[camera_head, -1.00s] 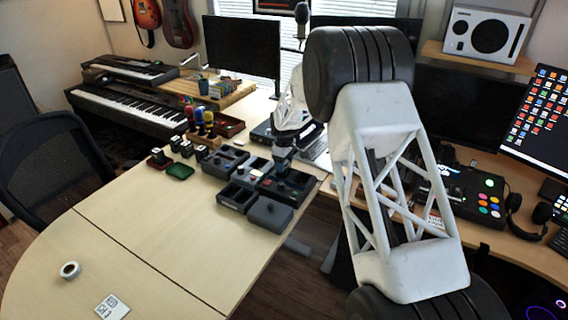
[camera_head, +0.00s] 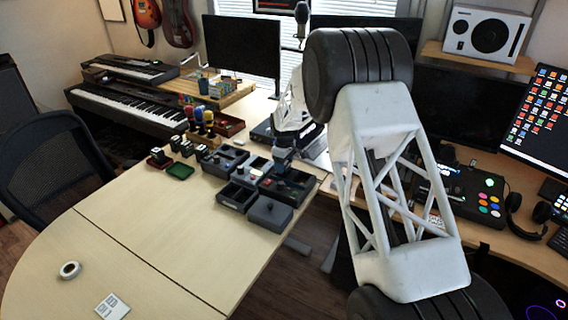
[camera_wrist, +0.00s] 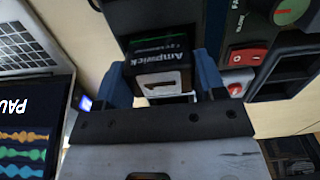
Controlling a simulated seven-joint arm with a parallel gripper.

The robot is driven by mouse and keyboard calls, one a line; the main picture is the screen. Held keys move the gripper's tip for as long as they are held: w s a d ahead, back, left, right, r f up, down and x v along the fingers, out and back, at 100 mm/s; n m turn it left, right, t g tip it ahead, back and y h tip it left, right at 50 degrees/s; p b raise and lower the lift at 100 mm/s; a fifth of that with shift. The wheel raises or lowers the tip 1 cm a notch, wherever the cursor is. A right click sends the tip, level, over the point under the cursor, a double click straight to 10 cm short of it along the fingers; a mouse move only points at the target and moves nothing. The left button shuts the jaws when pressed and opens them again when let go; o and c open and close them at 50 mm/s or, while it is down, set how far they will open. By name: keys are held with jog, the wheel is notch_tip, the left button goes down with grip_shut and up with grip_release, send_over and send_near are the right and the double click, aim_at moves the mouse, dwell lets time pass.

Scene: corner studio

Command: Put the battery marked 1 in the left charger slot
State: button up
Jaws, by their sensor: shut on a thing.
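My gripper (camera_wrist: 160,85) is shut on a black battery (camera_wrist: 160,68) in the wrist view, with one blue finger on each side. The face towards me reads "Ampwick"; no number 1 shows on it. In the head view my gripper (camera_head: 283,156) is low over the group of dark boxes on the table, and the battery is too small to make out there. A dark unit with a red switch, a "SLOW" label and a green-and-red dial (camera_wrist: 290,12), which looks like the charger, is right of the battery.
Open dark bins (camera_head: 222,162) and a closed grey box (camera_head: 269,214) surround my gripper. Several small dark blocks and a green tray (camera_head: 180,170) stand to the left. The front of the pale table (camera_head: 150,230) is mostly clear. A laptop lies left in the wrist view.

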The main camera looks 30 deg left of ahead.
jog(key=shift+f, duration=0.25)
jog(key=o, duration=0.8)
jog(key=shift+f, duration=0.1)
jog(key=shift+r, duration=5.5)
jog(key=shift+d+r, duration=0.1)
